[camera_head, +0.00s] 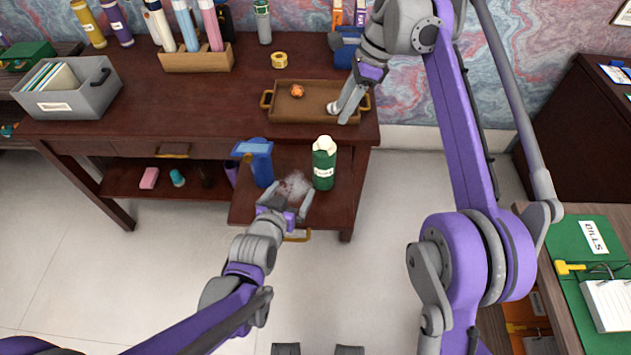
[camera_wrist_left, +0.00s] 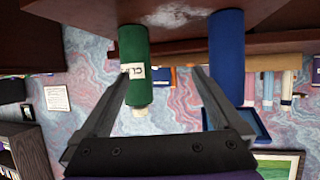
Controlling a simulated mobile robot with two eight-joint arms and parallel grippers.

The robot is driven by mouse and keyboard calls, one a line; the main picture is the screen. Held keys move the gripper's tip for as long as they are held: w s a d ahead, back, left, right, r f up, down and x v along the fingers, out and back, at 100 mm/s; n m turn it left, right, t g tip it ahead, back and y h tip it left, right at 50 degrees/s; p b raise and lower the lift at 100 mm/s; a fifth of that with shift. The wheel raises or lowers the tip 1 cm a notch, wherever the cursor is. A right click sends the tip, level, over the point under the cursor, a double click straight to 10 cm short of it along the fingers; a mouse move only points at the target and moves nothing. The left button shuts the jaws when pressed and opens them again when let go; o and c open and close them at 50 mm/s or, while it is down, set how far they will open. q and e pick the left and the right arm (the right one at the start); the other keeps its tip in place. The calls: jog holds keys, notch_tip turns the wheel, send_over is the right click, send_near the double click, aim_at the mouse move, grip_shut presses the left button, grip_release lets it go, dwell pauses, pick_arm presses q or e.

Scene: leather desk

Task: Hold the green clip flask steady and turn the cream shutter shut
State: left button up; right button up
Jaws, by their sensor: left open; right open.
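The green clip flask (camera_head: 323,168) stands upright on the lower pull-out shelf, its cream shutter (camera_head: 324,143) on top. In the left wrist view the flask (camera_wrist_left: 134,45) hangs upside down at left, with a pale label. My left gripper (camera_head: 284,197) is open and empty in front of the shelf, left of the flask. In the wrist view one finger overlaps the flask; contact cannot be told. My right gripper (camera_head: 340,115) is open above the brown tray (camera_head: 290,116). Whether the shutter is open cannot be told.
A blue bottle (camera_head: 262,165) stands on the same shelf, left of the flask, with a whitish patch (camera_head: 295,185) between them. An orange lump (camera_head: 297,91) lies in the tray. A yellow ring (camera_head: 279,59) sits behind it. The desk's middle left is clear.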

aim_at(321, 169)
pick_arm(q)
jog(key=shift+w+d+f+m+t+h, duration=0.1)
jog(key=shift+w+d+t+h, duration=0.15)
jog(key=shift+w+d+t, duration=0.5)
jog(key=shift+w+d+m+t+h, duration=0.1)
jog(key=shift+w+d+t+h, duration=0.25)
jog(key=shift+d+t, duration=0.65)
jog(key=shift+w+d+f+m+t+h, duration=0.1)
jog(key=shift+w+d+t+h, duration=0.1)
jog(key=shift+w+d+t, duration=0.65)
jog(key=x, duration=1)
jog(key=shift+d+f, duration=0.1)
jog(key=shift+d, duration=0.3)
jog(key=shift+c, duration=0.2)
